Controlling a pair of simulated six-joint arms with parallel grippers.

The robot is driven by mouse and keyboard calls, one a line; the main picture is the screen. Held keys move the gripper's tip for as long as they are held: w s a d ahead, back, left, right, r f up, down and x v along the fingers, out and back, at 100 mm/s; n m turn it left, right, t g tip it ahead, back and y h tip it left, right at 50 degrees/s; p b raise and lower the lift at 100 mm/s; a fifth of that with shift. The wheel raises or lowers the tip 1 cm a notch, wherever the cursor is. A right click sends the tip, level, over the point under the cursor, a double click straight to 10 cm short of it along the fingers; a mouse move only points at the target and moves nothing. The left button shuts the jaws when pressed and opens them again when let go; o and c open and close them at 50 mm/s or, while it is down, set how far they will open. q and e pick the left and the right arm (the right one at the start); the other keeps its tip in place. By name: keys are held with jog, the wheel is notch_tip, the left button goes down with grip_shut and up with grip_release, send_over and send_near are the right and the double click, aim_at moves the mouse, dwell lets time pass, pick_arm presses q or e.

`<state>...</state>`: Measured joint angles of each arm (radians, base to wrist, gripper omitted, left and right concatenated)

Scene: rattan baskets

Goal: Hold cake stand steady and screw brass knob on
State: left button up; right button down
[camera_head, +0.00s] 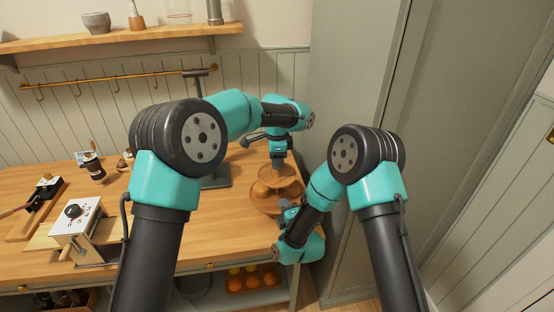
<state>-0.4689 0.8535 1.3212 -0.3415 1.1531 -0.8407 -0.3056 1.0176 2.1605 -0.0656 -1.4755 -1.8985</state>
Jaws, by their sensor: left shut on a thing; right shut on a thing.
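The cake stand (264,191), with round wooden tiers, stands upright near the right end of the table. My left gripper (278,163) points down over the middle of the stand's top tier. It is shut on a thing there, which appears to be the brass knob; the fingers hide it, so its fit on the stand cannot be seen. My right gripper (284,205) is low at the front right of the stand, shut on the stand's side. My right forearm and wrist hide part of the lower tier and the exact contact.
A dark stand with a post (217,177) is left of the cake stand. A white-topped box with a black knob (76,222), a wooden tray (27,222) and a dark jar (94,170) are at left. A tall grey cabinet (350,80) closes off the right.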

pick_arm(q)
jog(key=shift+f, duration=0.3)
jog(key=m, duration=1.7)
jog(key=shift+m, duration=0.3)
jog(key=m, duration=0.5)
jog(key=o, duration=0.9)
